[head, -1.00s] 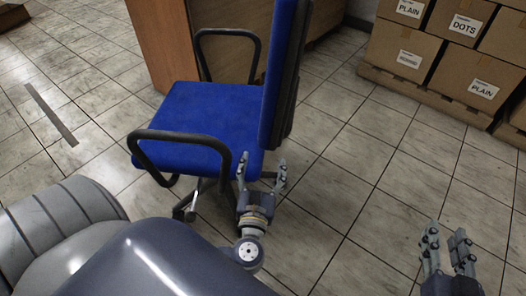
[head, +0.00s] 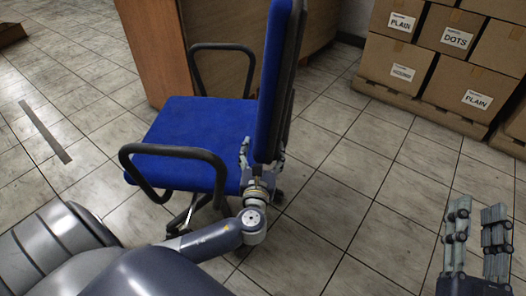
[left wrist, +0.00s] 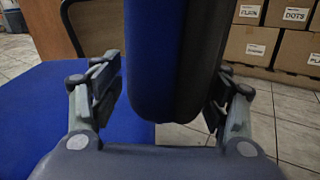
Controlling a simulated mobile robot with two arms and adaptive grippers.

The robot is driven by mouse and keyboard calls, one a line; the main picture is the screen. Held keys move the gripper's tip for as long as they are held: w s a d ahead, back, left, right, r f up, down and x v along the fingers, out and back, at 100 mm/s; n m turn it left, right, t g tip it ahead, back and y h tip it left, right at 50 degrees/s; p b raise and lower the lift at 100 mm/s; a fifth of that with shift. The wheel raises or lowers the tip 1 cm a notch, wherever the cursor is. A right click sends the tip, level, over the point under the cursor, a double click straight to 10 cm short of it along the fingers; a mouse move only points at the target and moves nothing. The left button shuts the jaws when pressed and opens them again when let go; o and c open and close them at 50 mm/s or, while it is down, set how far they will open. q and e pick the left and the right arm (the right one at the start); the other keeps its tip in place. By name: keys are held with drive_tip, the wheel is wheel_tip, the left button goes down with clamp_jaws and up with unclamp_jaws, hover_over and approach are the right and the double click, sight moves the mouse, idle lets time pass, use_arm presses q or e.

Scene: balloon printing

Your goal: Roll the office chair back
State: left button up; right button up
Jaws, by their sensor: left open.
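The blue office chair (head: 195,130) stands on the tiled floor with its seat to the left and its upright backrest (head: 272,85) to the right. Black armrests (head: 175,152) show on both sides. My left gripper (head: 258,160) is at the lower edge of the backrest. In the left wrist view the open fingers of my left gripper (left wrist: 160,100) stand on either side of the backrest (left wrist: 165,60), with a gap visible at the left finger. My right gripper (head: 478,235) is open and empty at the lower right, over bare floor.
A wooden desk (head: 155,45) stands right behind the chair. Stacked cardboard boxes (head: 400,60) on a pallet (head: 420,108) fill the upper right. The tiled floor (head: 350,180) right of the chair is clear.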

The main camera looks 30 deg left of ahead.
use_arm(q)
clamp_jaws()
idle(0.4)
drive_tip(key=shift+w, duration=0.1)
